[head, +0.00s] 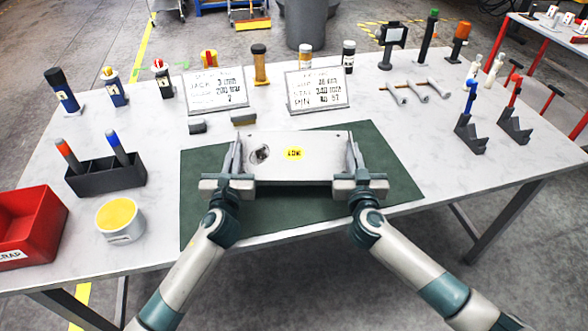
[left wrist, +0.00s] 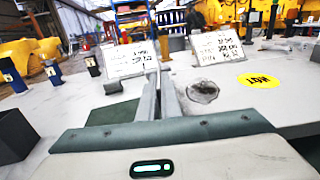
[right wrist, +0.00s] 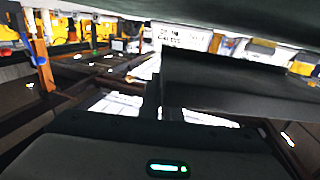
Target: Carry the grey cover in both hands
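The grey cover (head: 325,150) is a flat, pale grey piece with a yellow label and a dark round spot, and sits over the green mat. My left gripper (head: 237,160) is shut on its left edge, and my right gripper (head: 352,160) is shut on its right edge. In the left wrist view the cover (left wrist: 225,105) lies right of the fingers (left wrist: 162,95). In the right wrist view the fingers (right wrist: 165,95) are dark against a shaded surface, and the contact is hard to see. The cover's height above the mat is hard to judge.
The green mat (head: 395,180) lies on the white table (head: 155,165). Two signs (head: 217,90) (head: 317,88) and small blocks (head: 243,118) stand behind. A red bin (head: 28,225), yellow-topped tub (head: 120,219) and dark holder (head: 105,176) are at left; dark brackets (head: 470,135) at right.

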